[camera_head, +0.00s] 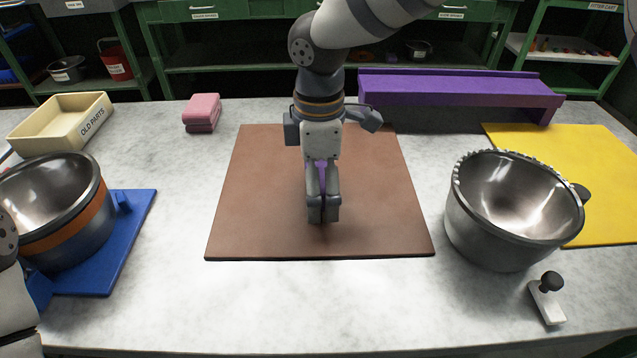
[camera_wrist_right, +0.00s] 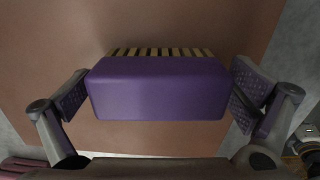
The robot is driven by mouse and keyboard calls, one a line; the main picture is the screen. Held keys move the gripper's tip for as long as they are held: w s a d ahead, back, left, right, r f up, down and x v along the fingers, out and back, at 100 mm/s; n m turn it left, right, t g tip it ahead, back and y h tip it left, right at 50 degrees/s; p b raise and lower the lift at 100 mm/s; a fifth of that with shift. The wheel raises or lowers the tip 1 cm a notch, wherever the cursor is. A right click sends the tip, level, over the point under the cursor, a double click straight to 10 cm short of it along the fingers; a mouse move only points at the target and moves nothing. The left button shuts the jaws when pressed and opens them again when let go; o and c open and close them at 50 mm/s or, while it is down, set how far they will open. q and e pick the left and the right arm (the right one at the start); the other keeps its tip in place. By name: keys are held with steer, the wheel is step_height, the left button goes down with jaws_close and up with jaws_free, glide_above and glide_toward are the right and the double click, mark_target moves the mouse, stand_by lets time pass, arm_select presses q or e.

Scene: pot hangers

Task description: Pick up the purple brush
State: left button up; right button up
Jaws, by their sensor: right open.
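The purple brush (camera_wrist_right: 158,90) lies on the brown mat (camera_head: 265,180), with a row of pale bristles along its far edge in the right wrist view. In the head view my right gripper (camera_head: 323,208) points down over the mat and hides most of the brush; a bit of purple (camera_head: 322,172) shows between its parts. In the right wrist view the open fingers stand on either side of the brush, with small gaps left and right. Part of my left arm shows at the lower left edge; its gripper is out of view.
A steel pot with an orange band (camera_head: 95,222) stands on a blue mat (camera_head: 132,215) at left. Another pot (camera_head: 475,235) stands right of the brown mat, by a yellow mat (camera_head: 590,165). A purple stand (camera_head: 450,88), pink block (camera_head: 203,108), beige bin (camera_head: 40,135) and black-knobbed white piece (camera_head: 548,305) lie around.

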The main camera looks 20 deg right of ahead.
mark_target(319, 166)
steer(key=c, duration=1.1)
steer(key=shift+r, duration=0.35)
step_height(319, 166, up, 3)
steer(key=shift+r, duration=0.15)
steer(key=s+r, duration=0.1)
steer(key=s+r+p, duration=0.1)
steer(key=r, duration=0.1)
steer(key=s+d+r+p, duration=0.1)
steer(key=s+r, duration=0.1)
steer(key=shift+s+r, duration=0.1)
steer(key=shift+r, duration=0.15)
arm_select(q)
steer(key=shift+t, duration=0.8)
steer(key=shift+w+r+p, duration=0.3)
steer(key=shift+w+r, duration=1.35)
steer(key=shift+w, duration=0.15)
arm_select(e)
steer(key=shift+s+d+r, duration=0.3)
steer(key=shift+s+r, duration=0.3)
steer(key=shift+s, duration=1)
steer(key=shift+s+d+r, duration=0.35)
steer(key=shift+s+r, duration=0.2)
steer(key=shift+s, duration=1)
steer(key=shift+s+d+r, duration=0.3)
steer(key=shift+s+r, duration=0.3)
steer(key=shift+s, duration=1)
